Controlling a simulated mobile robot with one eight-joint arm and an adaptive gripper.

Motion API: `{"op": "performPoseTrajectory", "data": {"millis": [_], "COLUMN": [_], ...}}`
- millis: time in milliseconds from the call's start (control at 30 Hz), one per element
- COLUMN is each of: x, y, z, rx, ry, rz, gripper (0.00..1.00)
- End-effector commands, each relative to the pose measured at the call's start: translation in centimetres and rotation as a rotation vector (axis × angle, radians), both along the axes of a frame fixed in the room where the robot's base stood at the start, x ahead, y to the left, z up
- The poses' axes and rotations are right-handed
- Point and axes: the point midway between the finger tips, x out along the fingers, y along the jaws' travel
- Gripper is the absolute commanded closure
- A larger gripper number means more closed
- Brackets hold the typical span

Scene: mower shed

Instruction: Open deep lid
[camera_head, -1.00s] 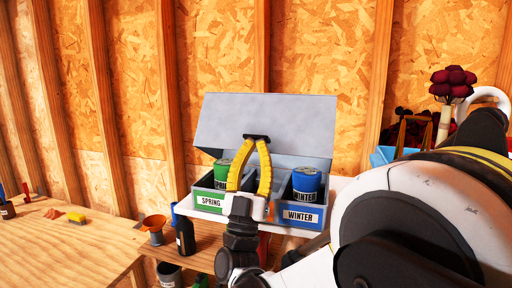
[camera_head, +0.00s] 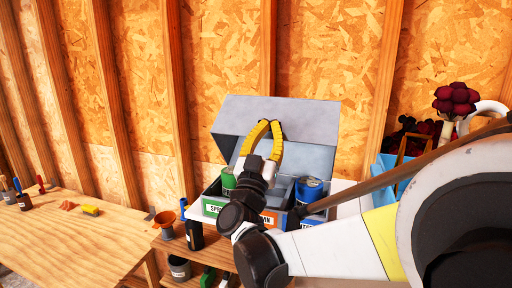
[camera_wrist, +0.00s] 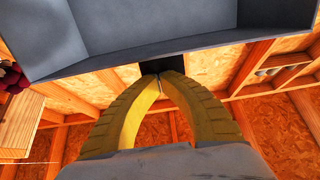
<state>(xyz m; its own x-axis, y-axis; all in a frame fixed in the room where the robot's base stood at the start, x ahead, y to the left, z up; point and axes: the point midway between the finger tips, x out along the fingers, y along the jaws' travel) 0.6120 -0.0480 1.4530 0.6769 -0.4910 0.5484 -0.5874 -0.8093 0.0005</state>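The deep lid (camera_head: 300,112) is a grey hollow cover, raised and tilted over the seed box in the head view. Its hollow underside faces forward. A black handle (camera_wrist: 180,62) sits on its edge. My gripper (camera_head: 268,126) reaches up from in front of the box with its yellow fingers at this edge. In the wrist view the fingertips (camera_wrist: 162,74) come together at the handle. I cannot tell whether the handle is between them. The box (camera_head: 300,222) below holds a green can (camera_head: 228,180) and a blue can (camera_head: 308,188); my wrist hides its middle.
A workbench (camera_head: 75,235) with small tools is at left. An orange funnel (camera_head: 165,222) and a dark bottle (camera_head: 194,232) stand left of the box. A blue crate (camera_head: 385,170) is at right. The stud wall is close behind the lid.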

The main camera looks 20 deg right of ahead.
Motion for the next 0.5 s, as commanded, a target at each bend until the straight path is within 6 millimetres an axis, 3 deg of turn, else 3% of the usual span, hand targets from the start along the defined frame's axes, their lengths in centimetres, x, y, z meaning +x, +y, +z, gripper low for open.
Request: {"op": "performPoseTrajectory", "data": {"millis": [200, 500], "x": [1.5, 2.2], "y": [-1.2, -1.6], "z": [1.1, 1.3], "rx": [0.013, 0.013], "ry": [0.018, 0.016], "rz": [-0.002, 0.000], "gripper": [1.00, 1.00]}}
